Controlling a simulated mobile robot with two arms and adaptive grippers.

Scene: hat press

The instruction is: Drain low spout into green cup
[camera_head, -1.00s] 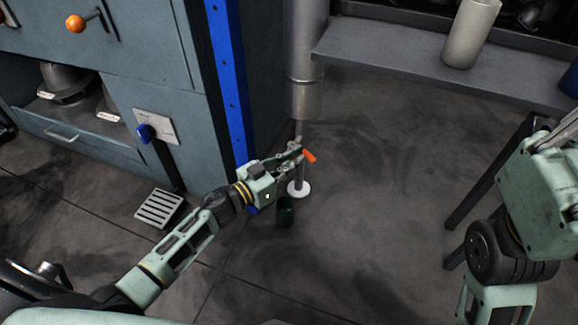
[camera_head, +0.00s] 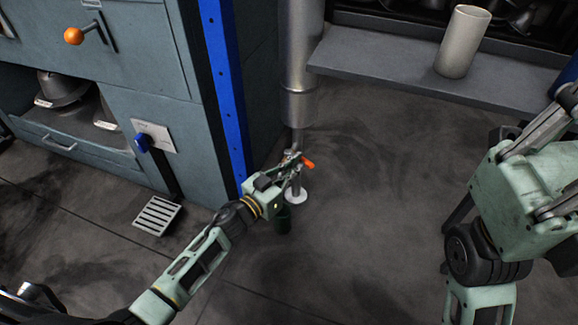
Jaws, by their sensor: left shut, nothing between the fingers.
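The low spout is the thin lower end of a grey vertical pipe (camera_head: 298,105). An orange-red valve handle (camera_head: 308,162) sits on it. A dark green cup (camera_head: 283,220) stands on the floor beside the pipe's white round foot (camera_head: 296,197), partly hidden by my left gripper. My left gripper (camera_head: 298,168) is shut and empty at the valve, right by the handle; I cannot tell whether it touches. The spout's mouth and the cup's inside are hidden. My right arm is at the right edge, and its gripper's fingers are not in view.
A blue-grey cabinet (camera_head: 165,100) with a blue upright post (camera_head: 222,85) stands left of the pipe. A floor grate (camera_head: 158,214) lies below. A shelf (camera_head: 400,78) with a pale cylinder (camera_head: 463,42) is at the back right.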

